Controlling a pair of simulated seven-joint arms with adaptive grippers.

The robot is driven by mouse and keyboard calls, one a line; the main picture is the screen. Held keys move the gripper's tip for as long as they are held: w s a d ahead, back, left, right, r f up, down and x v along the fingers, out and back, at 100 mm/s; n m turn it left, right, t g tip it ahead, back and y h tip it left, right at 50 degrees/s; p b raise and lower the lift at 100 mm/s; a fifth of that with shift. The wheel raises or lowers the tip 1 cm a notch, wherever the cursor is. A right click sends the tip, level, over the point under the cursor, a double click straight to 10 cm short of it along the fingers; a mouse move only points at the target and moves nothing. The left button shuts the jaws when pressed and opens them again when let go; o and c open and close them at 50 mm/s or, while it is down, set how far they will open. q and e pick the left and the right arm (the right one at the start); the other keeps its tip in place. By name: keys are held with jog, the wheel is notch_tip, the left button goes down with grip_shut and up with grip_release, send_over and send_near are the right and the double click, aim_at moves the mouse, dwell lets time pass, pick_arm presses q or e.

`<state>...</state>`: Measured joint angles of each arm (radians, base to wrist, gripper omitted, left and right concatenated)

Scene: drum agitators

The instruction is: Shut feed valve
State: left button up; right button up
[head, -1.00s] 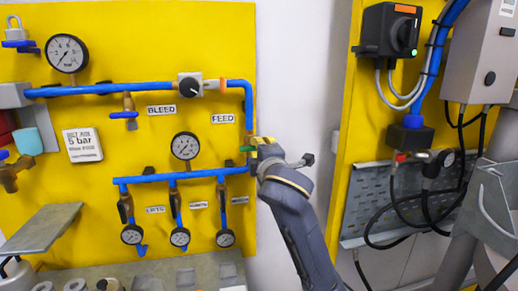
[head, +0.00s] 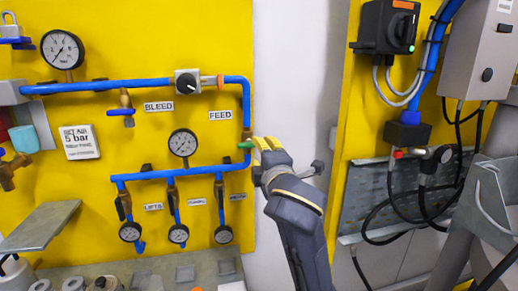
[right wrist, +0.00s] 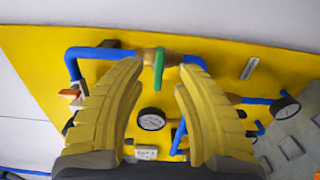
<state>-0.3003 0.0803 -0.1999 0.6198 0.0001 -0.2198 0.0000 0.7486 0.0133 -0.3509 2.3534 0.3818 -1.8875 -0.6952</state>
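The feed valve has a green lever (head: 246,145) on a brass body in the blue pipe, below the FEED label (head: 220,115). In the right wrist view the green lever (right wrist: 159,68) stands across the blue pipe, beyond and between the tips of my right gripper (right wrist: 158,75). In the head view my right gripper (head: 264,144) is just right of the lever, at the panel's right edge. I cannot tell from this view whether it touches the lever. My left gripper is not in view.
A pressure gauge (head: 183,142) and the lower blue manifold (head: 165,175) are left of the valve. The BLEED valve (head: 126,112) hangs from the upper blue pipe (head: 130,86). A grey shelf (head: 40,226) juts out at lower left. Bare white wall lies right of the panel.

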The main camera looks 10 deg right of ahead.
jog(key=shift+s, duration=0.75)
